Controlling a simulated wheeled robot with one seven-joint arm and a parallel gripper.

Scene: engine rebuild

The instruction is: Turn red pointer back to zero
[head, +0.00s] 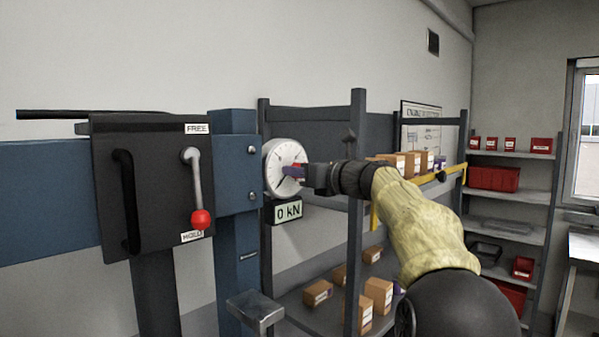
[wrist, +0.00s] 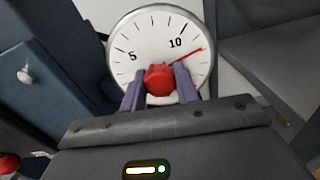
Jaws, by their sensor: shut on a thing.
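The round white gauge (head: 276,168) hangs on the blue post, and its dial (wrist: 150,32) fills the top middle of the wrist view. In the wrist view the red pointer (wrist: 188,56) points up and right, just past the 10 mark. The red knob (wrist: 159,80) sits at the dial's centre. My gripper (wrist: 160,84) is shut on the knob, with a purple finger on each side. In the head view my gripper (head: 296,172) reaches the dial from the right and hides its middle. The dial's zero mark is not visible.
A sign (head: 288,211) reading 0 kN is below the gauge. Left of it, a dark panel (head: 150,190) carries a lever with a red knob (head: 201,219), down by HOLD. Shelves with boxes (head: 379,292) stand behind and right of the gauge.

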